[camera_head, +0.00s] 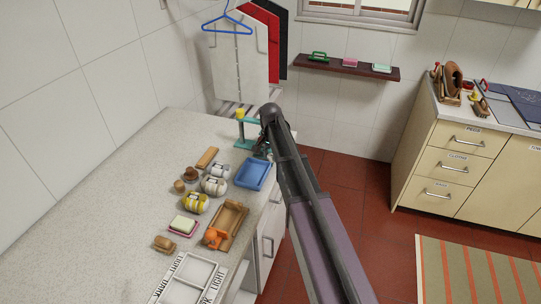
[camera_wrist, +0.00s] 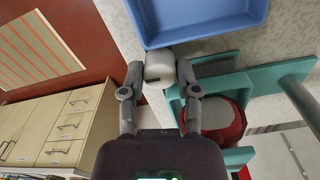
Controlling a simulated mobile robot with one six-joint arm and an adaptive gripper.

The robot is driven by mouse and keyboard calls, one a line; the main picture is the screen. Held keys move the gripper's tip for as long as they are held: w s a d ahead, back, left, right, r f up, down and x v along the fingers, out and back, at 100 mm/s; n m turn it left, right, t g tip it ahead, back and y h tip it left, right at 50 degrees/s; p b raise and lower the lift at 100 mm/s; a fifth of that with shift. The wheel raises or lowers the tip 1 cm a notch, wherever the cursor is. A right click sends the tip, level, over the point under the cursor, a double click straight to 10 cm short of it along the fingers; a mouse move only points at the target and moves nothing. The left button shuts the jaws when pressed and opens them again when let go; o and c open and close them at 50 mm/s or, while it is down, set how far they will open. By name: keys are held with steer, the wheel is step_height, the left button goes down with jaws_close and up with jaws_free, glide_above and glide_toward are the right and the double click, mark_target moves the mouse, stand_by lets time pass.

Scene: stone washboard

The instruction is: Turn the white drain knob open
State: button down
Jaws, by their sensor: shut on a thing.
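The white knob (camera_wrist: 160,68) shows in the wrist view, just below the edge of the blue tray (camera_wrist: 200,18). My gripper (camera_wrist: 160,78) has one finger on each side of the knob and is shut on it. In the head view my gripper (camera_head: 262,151) is at the far right edge of the counter, mostly behind my own arm. I cannot make out the knob in that view.
A teal stand (camera_head: 247,131) is close beside my gripper; it also shows in the wrist view (camera_wrist: 232,82). The blue tray (camera_head: 254,174) lies nearby on the counter (camera_head: 130,205). Several brushes, jars and a wooden tray (camera_head: 232,226) sit nearer. Drawers (camera_head: 445,165) stand right.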

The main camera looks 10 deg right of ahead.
mark_target(270, 155)
steer(key=c, duration=0.6)
jaws_free()
steer(key=shift+m, duration=0.3)
steer(key=shift+m, duration=1)
steer(key=shift+r, duration=0.3)
step_height(270, 155, up, 13)
steer(key=p, duration=1.4)
steer(key=s+f+n+b, duration=0.1)
steer(key=s+n+b, duration=0.1)
steer(key=s, duration=0.6)
steer(key=s+f+n+b, duration=0.1)
steer(key=s+f+n, duration=0.1)
steer(key=s+n, duration=0.3)
steer(key=s+f+n+b, duration=0.2)
steer(key=s+n, duration=0.2)
steer(key=s, duration=0.8)
steer(key=shift+s+d+f+b, duration=0.1)
steer(key=shift+s+d+b, duration=0.25)
steer(key=shift+d, duration=0.05)
